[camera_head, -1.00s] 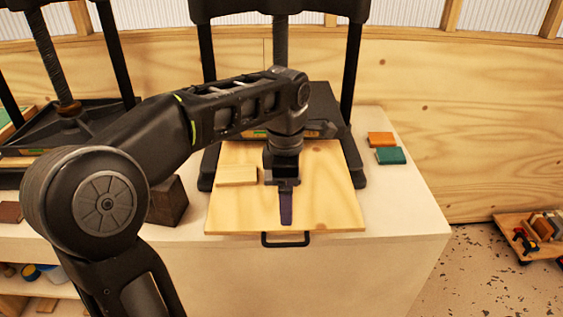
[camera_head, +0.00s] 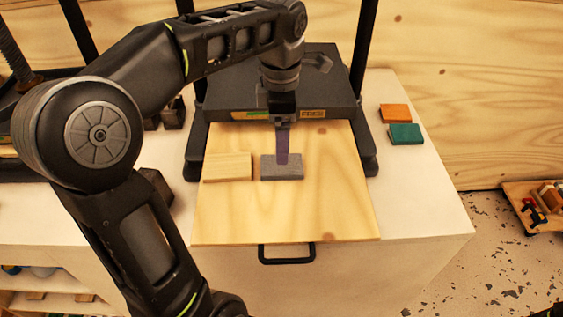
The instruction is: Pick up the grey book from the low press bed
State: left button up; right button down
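The grey book (camera_head: 270,173) lies flat on the pale wooden press bed (camera_head: 310,215), right of a tan wooden block (camera_head: 227,167). My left gripper (camera_head: 283,160) hangs down over the grey book from above. Its purple fingers are seen edge-on and overlap the book's middle and far edge. I cannot tell whether they touch the book, or whether they are apart or closed.
The dark press plate (camera_head: 225,85) and its posts stand behind the bed. A black handle (camera_head: 287,260) sticks out at the front. Orange (camera_head: 395,113) and teal (camera_head: 405,133) books lie right of the press. The bed's front is clear.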

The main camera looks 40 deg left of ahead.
aim_at(282, 167)
pick_arm(q)
jog(key=shift+f, duration=1.35)
jog(key=shift+w+f+p, duration=0.15)
jog(key=shift+f+p, duration=0.6)
jog(key=shift+f, duration=1.85)
jog(key=c, duration=1.5)
